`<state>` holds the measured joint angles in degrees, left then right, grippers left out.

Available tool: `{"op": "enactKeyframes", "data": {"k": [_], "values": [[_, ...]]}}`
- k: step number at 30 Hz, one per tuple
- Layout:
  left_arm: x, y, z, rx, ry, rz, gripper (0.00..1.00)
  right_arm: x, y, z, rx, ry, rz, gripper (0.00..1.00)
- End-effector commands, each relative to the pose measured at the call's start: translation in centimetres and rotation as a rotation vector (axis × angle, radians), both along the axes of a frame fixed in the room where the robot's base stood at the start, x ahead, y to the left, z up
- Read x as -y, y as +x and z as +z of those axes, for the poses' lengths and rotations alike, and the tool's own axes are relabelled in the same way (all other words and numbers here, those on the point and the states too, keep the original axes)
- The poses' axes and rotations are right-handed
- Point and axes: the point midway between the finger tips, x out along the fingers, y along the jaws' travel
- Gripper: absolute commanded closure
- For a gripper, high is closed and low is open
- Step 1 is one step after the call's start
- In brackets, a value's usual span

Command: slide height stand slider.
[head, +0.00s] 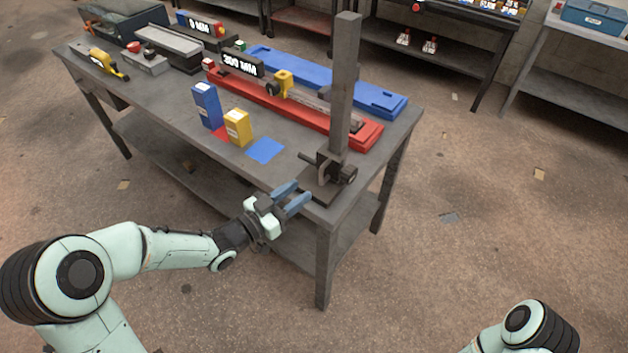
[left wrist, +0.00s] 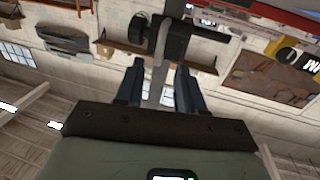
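The height stand's tall grey post (head: 345,80) rises from a dark base plate at the bench's front right corner. The dark slider (head: 329,168), with a round knob on its right and a rod pointing left, sits low on the post. My left gripper (head: 292,197) is open just to the left of the slider, at the bench edge, apart from it. In the left wrist view, the dark slider (left wrist: 182,38) and its knob show beyond the open fingers, with a pale bar seen between the fingertips. My right gripper is out of view.
On the bench (head: 170,110) stand a blue box (head: 207,106) and a yellow box (head: 237,128), near a blue square (head: 265,151). A red rail (head: 290,110) and a blue rail (head: 330,80) lie behind.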

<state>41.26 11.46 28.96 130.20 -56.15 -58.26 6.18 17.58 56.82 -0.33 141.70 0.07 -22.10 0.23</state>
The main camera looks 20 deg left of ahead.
Motion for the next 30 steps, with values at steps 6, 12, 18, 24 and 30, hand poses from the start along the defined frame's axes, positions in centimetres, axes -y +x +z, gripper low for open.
{"op": "enactKeyframes", "data": {"k": [6, 12, 18, 24, 30], "values": [[2.2, 3.4, 0.0, -0.001, -0.003, -0.002, 0.62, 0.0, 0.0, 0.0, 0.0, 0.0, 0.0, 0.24], [3.1, 5.0, 0.0, -0.001, -0.001, -0.001, 0.62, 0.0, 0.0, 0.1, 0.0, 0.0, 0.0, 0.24], [3.2, 5.2, 0.0, -0.001, 0.0, 0.001, 0.62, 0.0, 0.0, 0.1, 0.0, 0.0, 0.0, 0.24], [3.2, 5.2, 0.0, -0.001, 0.0, 0.001, 0.85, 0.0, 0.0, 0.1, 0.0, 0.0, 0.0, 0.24], [3.2, 5.2, 0.0, -0.001, 0.0, 0.001, 1.0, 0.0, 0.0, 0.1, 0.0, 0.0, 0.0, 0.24]]}}
